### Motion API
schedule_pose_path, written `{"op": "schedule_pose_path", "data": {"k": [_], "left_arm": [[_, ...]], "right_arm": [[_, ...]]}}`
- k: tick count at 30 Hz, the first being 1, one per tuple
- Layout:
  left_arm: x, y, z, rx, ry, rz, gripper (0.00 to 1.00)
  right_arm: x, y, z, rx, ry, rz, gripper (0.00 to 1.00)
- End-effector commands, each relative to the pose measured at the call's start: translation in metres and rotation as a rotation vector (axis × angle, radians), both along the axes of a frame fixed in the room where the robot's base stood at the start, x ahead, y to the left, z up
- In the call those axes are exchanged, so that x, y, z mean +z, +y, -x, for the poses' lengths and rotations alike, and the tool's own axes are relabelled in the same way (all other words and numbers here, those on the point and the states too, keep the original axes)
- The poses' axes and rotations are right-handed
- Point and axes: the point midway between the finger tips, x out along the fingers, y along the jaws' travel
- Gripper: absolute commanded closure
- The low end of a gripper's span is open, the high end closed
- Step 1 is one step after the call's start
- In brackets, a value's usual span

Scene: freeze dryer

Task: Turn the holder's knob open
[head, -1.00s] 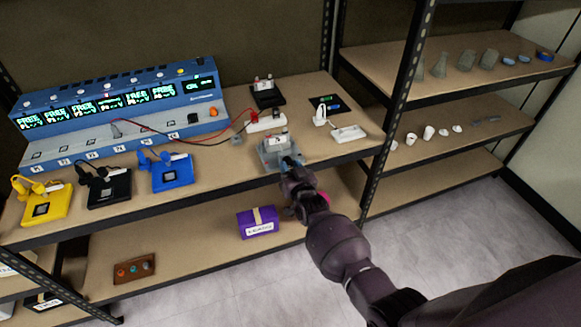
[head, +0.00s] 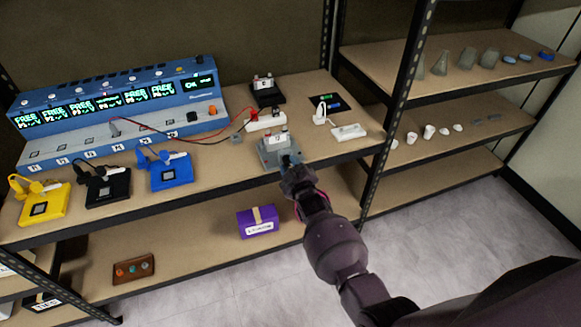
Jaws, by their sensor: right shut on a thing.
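The grey holder (head: 271,153) stands near the front edge of the upper shelf, with a light block with small terminals on its top. My right gripper (head: 288,161) reaches in from the lower right and is at the holder's front right side. It is shut on a small part there, which I take to be the holder's knob. The knob itself is hidden by the gripper, so its turn angle cannot be seen. My left gripper is not in view.
A blue multi-channel unit (head: 120,105) with lit displays stands at the back left. Yellow (head: 44,209), black (head: 108,187) and blue (head: 171,174) devices stand in front of it. Red and black leads run to a white block (head: 266,121) behind the holder. A rack post (head: 396,110) rises to the right.

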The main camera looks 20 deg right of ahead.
Motion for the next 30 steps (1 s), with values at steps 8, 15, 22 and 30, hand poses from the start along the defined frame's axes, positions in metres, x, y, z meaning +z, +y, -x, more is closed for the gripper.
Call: {"op": "schedule_pose_path", "data": {"k": [8,15,22,30], "left_arm": [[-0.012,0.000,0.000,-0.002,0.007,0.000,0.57],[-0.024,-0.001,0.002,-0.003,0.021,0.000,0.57],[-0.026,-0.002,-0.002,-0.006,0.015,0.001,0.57],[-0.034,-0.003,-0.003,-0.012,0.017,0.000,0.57]], "right_arm": [[-0.003,0.000,0.001,-0.001,-0.007,0.263,0.91],[-0.003,0.000,0.001,0.001,-0.015,0.491,0.91],[-0.003,0.000,0.001,0.001,-0.022,0.710,0.91],[-0.003,0.000,0.001,0.002,-0.030,0.967,0.91]]}}
